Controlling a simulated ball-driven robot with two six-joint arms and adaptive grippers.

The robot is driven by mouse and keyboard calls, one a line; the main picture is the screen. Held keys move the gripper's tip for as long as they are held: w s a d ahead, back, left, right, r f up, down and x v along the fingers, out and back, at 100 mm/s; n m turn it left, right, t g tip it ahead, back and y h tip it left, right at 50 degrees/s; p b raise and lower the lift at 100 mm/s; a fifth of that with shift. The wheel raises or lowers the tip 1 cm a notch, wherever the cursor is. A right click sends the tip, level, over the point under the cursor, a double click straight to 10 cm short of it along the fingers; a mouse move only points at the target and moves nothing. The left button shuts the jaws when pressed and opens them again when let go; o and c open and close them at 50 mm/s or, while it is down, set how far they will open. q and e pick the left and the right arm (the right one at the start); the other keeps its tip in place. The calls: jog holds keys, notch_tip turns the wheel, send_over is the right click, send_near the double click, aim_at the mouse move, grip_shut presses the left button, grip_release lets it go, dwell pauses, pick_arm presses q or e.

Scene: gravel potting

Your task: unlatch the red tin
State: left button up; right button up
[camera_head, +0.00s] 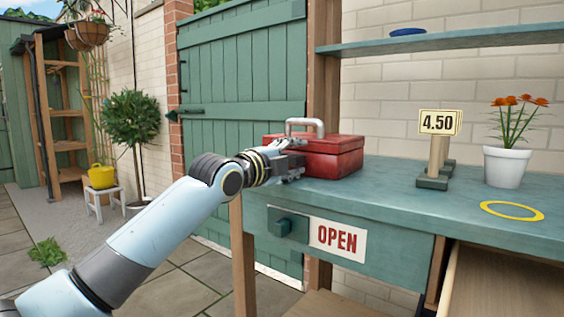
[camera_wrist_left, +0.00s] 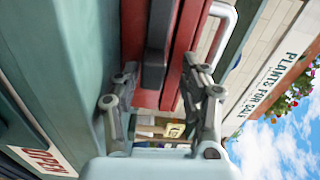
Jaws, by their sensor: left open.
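The red tin (camera_head: 335,160) sits on the green bench top, lid down, with its grey handle (camera_head: 304,124) standing up from the lid. In the left wrist view the tin's red front (camera_wrist_left: 133,40) appears turned sideways. A dark latch (camera_wrist_left: 157,50) lies on that front by the lid seam; I cannot tell whether it is fastened. My left gripper (camera_head: 292,166) is at the tin's front left in the head view. In the wrist view its open fingers (camera_wrist_left: 160,76) point at the tin, one either side of the latch, with nothing held. My right gripper is out of view.
The bench (camera_head: 390,200) also carries a price stand (camera_head: 438,150), a yellow ring (camera_head: 512,211) and a white pot (camera_head: 506,166) with orange flowers. A drawer with an OPEN sign (camera_head: 338,239) is below. A shelf (camera_head: 450,38) hangs above.

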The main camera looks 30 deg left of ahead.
pick_arm(q)
jog(key=s, duration=1.1)
jog(key=shift+a, duration=0.35)
jog(key=shift+s, duration=0.1)
